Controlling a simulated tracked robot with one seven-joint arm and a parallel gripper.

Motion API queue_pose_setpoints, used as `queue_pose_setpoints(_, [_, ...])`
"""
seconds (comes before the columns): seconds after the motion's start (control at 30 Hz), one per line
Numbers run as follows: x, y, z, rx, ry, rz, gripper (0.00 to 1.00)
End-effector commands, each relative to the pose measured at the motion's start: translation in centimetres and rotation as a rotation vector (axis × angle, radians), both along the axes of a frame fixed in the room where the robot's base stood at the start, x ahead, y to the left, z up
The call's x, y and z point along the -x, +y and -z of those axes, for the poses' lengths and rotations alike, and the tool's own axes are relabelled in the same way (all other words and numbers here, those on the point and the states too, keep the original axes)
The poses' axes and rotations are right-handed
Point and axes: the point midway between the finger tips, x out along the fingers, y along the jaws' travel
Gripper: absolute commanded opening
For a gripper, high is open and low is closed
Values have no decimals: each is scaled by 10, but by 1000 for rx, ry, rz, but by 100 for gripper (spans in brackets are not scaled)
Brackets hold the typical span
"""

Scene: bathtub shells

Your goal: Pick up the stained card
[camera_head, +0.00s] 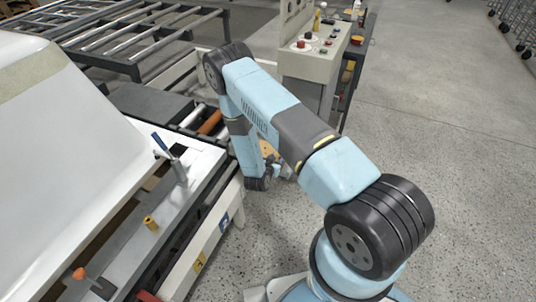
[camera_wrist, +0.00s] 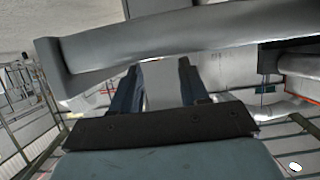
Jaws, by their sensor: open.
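I cannot clearly make out the stained card in either view. A small tan and orange patch (camera_head: 268,149) shows behind my arm in the head view, partly hidden, and I cannot tell what it is. My gripper (camera_wrist: 158,75) shows in the wrist view with its two dark fingers apart. A pale grey surface shows between the fingers, and I cannot tell whether it is the card. In the head view my gripper is hidden behind my arm, near the side of the bench.
A white tub shell (camera_head: 70,130) lies at left on a machine frame with clamps. A roller conveyor (camera_head: 140,35) stands at the back. A control console (camera_head: 318,50) with buttons stands behind my arm. A grey beam (camera_wrist: 190,35) crosses the wrist view. Concrete floor (camera_head: 450,120) is clear at right.

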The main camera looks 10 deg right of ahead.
Motion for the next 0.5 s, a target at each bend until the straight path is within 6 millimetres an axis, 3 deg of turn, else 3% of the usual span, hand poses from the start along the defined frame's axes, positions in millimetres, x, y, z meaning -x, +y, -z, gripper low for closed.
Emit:
queue_pose_setpoints(0.23, [-9,-10,4,0,1,2,45])
queue_pose_setpoints(0.5, [-34,-31,16,1,0,2,45])
